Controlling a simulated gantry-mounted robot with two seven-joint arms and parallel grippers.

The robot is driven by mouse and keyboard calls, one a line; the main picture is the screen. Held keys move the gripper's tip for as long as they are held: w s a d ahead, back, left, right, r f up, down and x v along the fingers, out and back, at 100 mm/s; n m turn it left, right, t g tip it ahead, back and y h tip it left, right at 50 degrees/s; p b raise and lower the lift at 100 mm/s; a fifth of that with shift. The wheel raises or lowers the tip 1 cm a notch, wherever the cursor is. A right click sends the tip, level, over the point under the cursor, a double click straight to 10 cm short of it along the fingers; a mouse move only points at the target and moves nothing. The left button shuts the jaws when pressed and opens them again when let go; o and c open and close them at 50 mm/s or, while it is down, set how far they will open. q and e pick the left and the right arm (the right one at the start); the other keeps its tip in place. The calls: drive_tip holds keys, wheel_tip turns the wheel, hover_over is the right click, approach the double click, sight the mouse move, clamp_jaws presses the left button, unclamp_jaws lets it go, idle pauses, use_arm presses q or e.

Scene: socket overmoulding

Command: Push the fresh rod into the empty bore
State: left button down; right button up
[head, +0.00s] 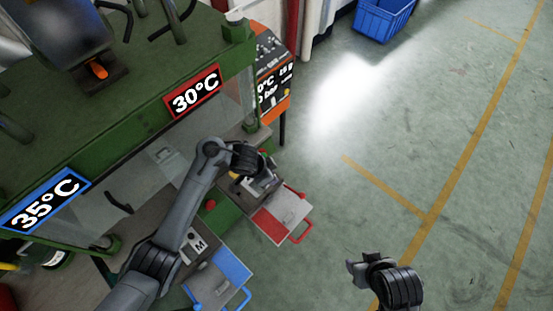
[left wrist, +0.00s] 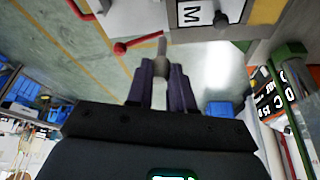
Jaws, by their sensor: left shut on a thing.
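In the left wrist view my left gripper (left wrist: 161,84) has its two purple fingers closed around a short pale grey rod (left wrist: 161,62). The rod sticks out past the fingertips, with a thicker part between them. In the head view my left gripper (head: 262,181) is over the machine's front ledge, beside the red tray, and the rod cannot be made out there. I cannot make out the empty bore in either view. My right gripper (head: 362,264) hangs over open floor at the lower right, well away from the machine; its finger opening is unclear.
The green machine (head: 110,115) carries 30°C (head: 196,92) and 35°C (head: 45,202) signs. A red tray (head: 268,225) and a blue tray (head: 231,263) stick out in front. A blue crate (head: 384,18) stands far back. The right floor is clear.

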use_arm(q)
drive_tip(key=s+a+r+m+p, duration=0.1)
drive_tip(key=a+p, duration=0.4)
drive_tip(key=a, duration=0.7)
drive_tip(key=shift+s+a+r+m+g+h, duration=0.3)
drive_tip(key=shift+s+a+r+m+g, duration=0.1)
drive_tip(key=shift+m, duration=0.1)
use_arm(e)
wheel_tip(320, 180, up, 6)
drive_tip(key=shift+r, duration=0.2)
use_arm(q)
drive_tip(key=shift+f+b, duration=3.05)
drive_tip(key=shift+f, duration=2.15)
use_arm(e)
wheel_tip(320, 180, down, 7)
